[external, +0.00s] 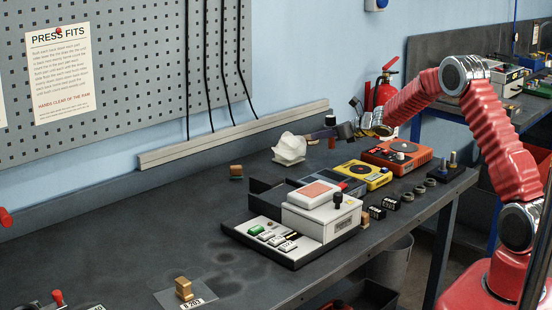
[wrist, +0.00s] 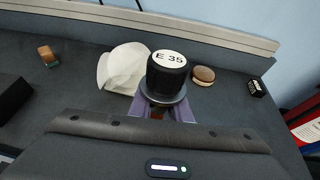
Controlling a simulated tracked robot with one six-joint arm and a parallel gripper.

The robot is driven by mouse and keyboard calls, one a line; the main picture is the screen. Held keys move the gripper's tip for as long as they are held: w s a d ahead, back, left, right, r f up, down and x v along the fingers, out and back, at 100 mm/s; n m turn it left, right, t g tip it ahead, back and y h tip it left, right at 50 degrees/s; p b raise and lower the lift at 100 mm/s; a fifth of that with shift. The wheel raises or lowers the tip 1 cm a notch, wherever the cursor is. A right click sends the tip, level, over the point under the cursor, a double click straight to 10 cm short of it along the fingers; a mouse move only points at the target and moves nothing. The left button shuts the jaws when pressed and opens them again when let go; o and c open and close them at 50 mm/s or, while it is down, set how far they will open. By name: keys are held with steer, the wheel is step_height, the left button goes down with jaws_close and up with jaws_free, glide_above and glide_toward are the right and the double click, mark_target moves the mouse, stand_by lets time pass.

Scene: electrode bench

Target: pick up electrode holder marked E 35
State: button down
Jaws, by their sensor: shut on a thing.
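The electrode holder marked E 35 (wrist: 166,78) shows in the wrist view as a black knurled cap with a white label on top and a wider grey collar below. My gripper (wrist: 166,107) is shut on it, with purple fingers at either side under the collar. In the external view my gripper (external: 322,134) is over the back of the bench, just right of a crumpled white cloth (external: 290,149). The black cap (external: 330,119) shows at its fingers. The holder's lower end is hidden in the wrist view, and I cannot tell its height above the bench.
A brown round piece (wrist: 203,75) sits beside the holder, with a small black block (wrist: 257,88) farther right. The wall ledge (external: 235,135) runs behind. A white-and-grey machine (external: 320,208), yellow box (external: 362,174) and orange box (external: 397,154) stand in front. The bench's left is mostly clear.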

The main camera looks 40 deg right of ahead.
step_height(320, 180, up, 4)
steer(key=shift+r, duration=0.1)
stand_by(0.8)
